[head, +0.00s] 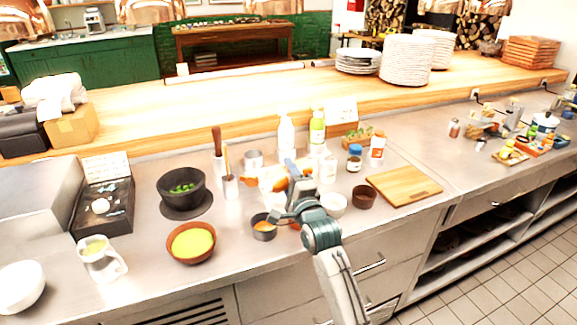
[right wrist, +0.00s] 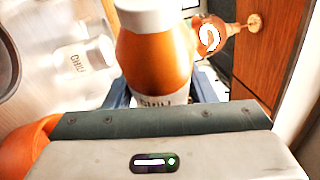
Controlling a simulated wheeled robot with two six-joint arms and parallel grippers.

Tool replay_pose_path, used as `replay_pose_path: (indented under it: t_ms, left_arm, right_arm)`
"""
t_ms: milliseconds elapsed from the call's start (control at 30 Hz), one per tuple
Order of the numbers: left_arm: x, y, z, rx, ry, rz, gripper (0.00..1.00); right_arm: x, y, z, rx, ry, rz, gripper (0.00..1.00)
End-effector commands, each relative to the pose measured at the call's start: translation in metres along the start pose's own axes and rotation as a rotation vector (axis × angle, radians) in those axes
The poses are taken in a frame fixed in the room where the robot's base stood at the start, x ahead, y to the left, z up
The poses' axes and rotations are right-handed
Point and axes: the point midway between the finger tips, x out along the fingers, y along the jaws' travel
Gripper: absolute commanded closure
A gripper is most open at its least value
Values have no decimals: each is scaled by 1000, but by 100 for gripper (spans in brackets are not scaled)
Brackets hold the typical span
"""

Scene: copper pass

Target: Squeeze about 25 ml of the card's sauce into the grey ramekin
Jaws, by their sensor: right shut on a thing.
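My right gripper (head: 297,190) is over the middle of the counter, its arm coming in from the lower right. In the right wrist view it is shut on an orange sauce bottle (right wrist: 155,65) with a white cap and a pale label, only partly readable. The bottle's nozzle end is not clear. A small grey ramekin (head: 264,228) with orange contents stands on the counter just left of and below the gripper in the head view. A white card (head: 342,113) stands at the back; its text is too small to read. My left gripper is not in view.
A brown bowl of yellow food (head: 192,243) and a black bowl (head: 182,187) stand left. A white bowl (head: 333,205), a small brown bowl (head: 363,196) and a cutting board (head: 404,186) are right. Bottles (head: 317,130) stand behind.

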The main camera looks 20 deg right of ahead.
Motion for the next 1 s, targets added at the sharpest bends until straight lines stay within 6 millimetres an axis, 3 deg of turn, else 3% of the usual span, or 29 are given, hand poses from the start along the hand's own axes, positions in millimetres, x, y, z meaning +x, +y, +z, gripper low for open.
replay_pose_path:
  t_ms: [433, 1000]
  left_arm:
    - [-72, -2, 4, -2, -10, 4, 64]
    - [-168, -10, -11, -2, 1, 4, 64]
  right_arm:
    - [-17, -15, 48, 641, 135, 266, 62]
    - [-2, -38, 23, 1032, 220, 431, 62]
